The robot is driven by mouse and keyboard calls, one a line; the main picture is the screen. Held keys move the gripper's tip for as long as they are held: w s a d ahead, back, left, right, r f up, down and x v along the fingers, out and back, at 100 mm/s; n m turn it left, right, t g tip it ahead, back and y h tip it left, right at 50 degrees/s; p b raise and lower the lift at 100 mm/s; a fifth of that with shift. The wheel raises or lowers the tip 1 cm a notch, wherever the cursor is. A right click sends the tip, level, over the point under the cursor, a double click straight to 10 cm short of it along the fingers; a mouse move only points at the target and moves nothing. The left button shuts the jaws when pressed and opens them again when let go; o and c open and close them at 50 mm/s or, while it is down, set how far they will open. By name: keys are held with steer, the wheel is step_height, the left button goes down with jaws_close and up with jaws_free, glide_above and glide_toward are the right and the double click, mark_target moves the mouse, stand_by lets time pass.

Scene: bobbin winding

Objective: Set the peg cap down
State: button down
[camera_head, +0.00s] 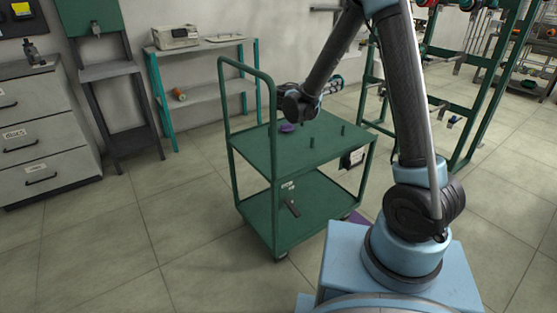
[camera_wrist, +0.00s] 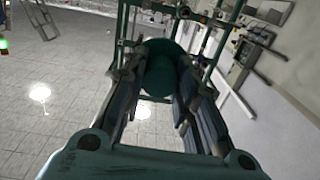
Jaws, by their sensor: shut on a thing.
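My gripper (camera_wrist: 157,80) shows in the wrist view with its two long fingers on either side of a dark green round piece, which I take to be the peg cap (camera_wrist: 161,72). The gripper is shut on it and holds it out in front. In the head view, my arm reaches over the green cart (camera_head: 256,150), and the cap cannot be made out there. The cart's top shelf bears short green upright pegs (camera_head: 311,142) and a small purple round thing (camera_head: 287,128).
A dark tool-like thing (camera_head: 291,207) lies on the cart's lower shelf. A green rack (camera_head: 480,105) stands to the right. A teal-legged shelf (camera_head: 200,93) and grey drawers (camera_head: 42,140) stand along the left wall. The floor left of the cart is clear.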

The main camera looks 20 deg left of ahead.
steer(key=s+a+f+g+y, duration=0.2)
steer(key=f+g+y, duration=0.15)
steer(key=f, duration=0.25)
steer(key=s+a+f+g+y, duration=0.2)
steer(key=f+g, duration=0.2)
steer(key=f, duration=0.2)
steer(key=s+a+f+g+y, duration=0.2)
steer(key=s+a+g+y, duration=0.45)
steer(key=s+a, duration=0.5)
steer(key=shift+h, duration=0.5)
steer(key=f, duration=0.9)
steer(key=shift+s+d+f, duration=0.3)
steer(key=shift+s+f, duration=0.05)
